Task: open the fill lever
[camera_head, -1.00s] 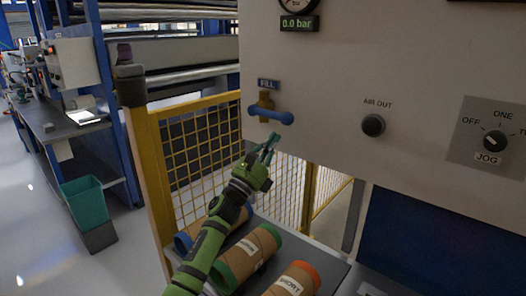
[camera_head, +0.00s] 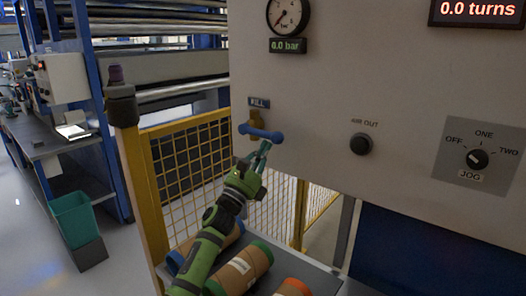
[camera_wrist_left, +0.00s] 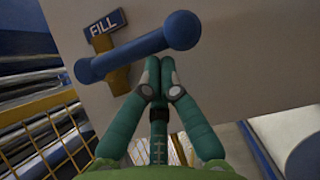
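The fill lever (camera_head: 261,132) is a blue bar with rounded ends on a brass-coloured valve body (camera_head: 256,119), under the FILL label (camera_head: 259,103). It lies crosswise, roughly horizontal. In the left wrist view the lever (camera_wrist_left: 138,52) crosses just beyond my fingertips. My left gripper (camera_head: 265,146) is below the lever's right half, its green fingers pointing up at it. In the wrist view the left gripper (camera_wrist_left: 160,68) has its fingertips together with nothing between them. The tips are very close to the bar; I cannot tell whether they touch. My right gripper is not in view.
The pale panel carries a gauge (camera_head: 288,16) with a 0.0 bar readout (camera_head: 288,45), an AIR OUT knob (camera_head: 360,144) and a JOG selector (camera_head: 477,159). A yellow mesh fence (camera_head: 190,160) stands behind my arm. Brown rolls (camera_head: 245,268) lie below on a dark surface.

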